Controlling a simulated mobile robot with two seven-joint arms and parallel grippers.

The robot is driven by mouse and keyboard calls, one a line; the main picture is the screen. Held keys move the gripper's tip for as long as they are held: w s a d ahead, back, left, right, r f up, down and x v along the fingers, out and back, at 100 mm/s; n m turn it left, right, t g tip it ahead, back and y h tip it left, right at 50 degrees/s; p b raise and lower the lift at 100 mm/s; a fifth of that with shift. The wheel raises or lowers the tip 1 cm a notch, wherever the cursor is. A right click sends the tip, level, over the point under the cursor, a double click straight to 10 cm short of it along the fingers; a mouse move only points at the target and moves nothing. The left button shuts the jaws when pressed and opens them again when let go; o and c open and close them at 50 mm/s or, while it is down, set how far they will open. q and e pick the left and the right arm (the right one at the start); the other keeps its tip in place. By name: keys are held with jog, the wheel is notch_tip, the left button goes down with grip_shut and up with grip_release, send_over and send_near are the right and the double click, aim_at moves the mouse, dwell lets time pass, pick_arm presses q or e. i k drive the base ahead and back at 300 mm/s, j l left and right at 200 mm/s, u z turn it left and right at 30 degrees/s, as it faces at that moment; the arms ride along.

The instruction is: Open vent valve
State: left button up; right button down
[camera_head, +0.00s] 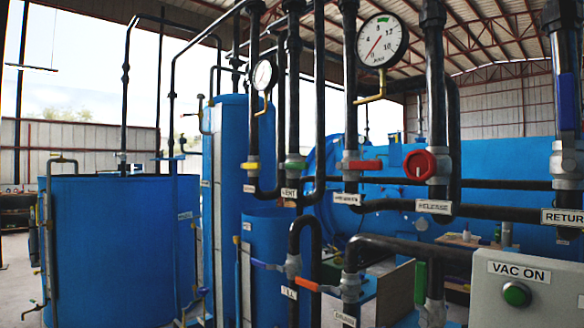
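A label reading what looks like "VENT" (289,193) hangs on a black vertical pipe left of centre. Just above it is a valve with a green handle (291,164), seen nearly end-on, so I cannot tell how far it is turned. Neither of my grippers is in view, and nothing touches the valve.
Nearby are a yellow-handled valve (251,166), a red lever valve (365,165), a round red valve wheel (420,165) above "RELEASE", an orange lever (306,284) and an upright green handle (420,283). A "VAC ON" box (500,300) stands at lower right. Black pipes crowd the middle.

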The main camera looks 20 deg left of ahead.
aim_at(290, 165)
jog(key=i+j+z, duration=0.15)
jog(key=j, duration=0.2)
jog(key=i+j+z, duration=0.3)
jog(key=j, duration=0.4)
jog(key=i+j+z, duration=0.15)
jog(key=j, duration=0.2)
